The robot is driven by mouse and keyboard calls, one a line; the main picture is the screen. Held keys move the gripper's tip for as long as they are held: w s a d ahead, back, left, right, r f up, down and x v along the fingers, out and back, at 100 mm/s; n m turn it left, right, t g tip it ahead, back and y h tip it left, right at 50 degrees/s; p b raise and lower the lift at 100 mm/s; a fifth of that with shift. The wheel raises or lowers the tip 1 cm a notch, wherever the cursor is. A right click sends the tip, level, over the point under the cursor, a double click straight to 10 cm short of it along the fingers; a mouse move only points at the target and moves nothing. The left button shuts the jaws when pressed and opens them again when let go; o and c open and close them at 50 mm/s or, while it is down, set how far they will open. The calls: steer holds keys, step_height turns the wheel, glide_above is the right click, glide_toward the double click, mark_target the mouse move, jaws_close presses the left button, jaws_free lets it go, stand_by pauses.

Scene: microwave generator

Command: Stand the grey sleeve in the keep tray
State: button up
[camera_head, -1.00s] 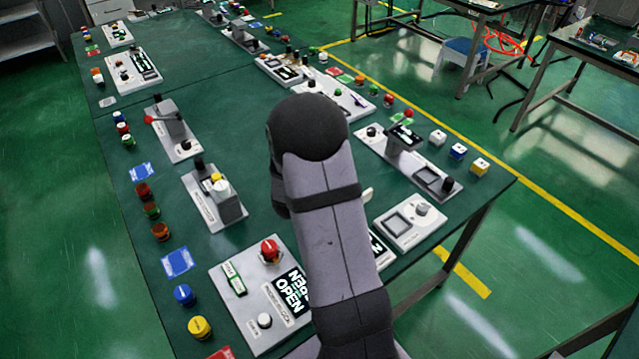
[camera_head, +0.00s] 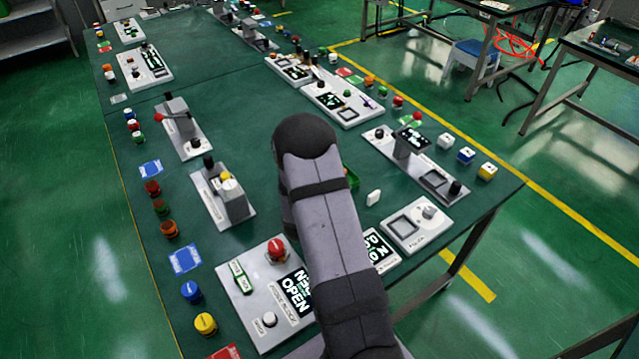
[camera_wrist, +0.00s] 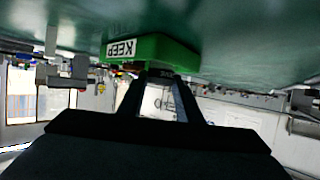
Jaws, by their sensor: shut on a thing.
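The green keep tray (camera_wrist: 150,48) shows in the wrist view with its white KEEP label, just beyond my fingertips. In the head view, only a green edge of it (camera_head: 352,178) shows right of my arm. My gripper (camera_wrist: 162,82) is shut on a small dark grey piece (camera_wrist: 166,74) at the fingertips, which seems to be the grey sleeve. It is mostly hidden by the fingers, and its tilt is unclear. It overlaps the tray's near edge in the picture; I cannot tell whether they touch. My arm hides the gripper in the head view.
A small white block (camera_head: 374,198) lies right of the tray edge. A panel with a red button (camera_head: 276,250) is at front left. Bare green tabletop lies left of my arm.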

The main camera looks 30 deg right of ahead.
steer(key=shift+f, duration=0.65)
steer(key=shift+f, duration=0.2)
steer(key=o, duration=0.9)
steer(key=shift+r, duration=0.1)
steer(key=shift+r, duration=0.2)
steer(key=shift+s+a, duration=0.2)
steer(key=b+v, duration=0.1)
steer(key=v, duration=1)
steer(key=shift+s+a+b, duration=0.15)
steer(key=shift+s+b, duration=0.05)
steer(key=shift+b, duration=0.2)
steer(key=shift+a, duration=0.1)
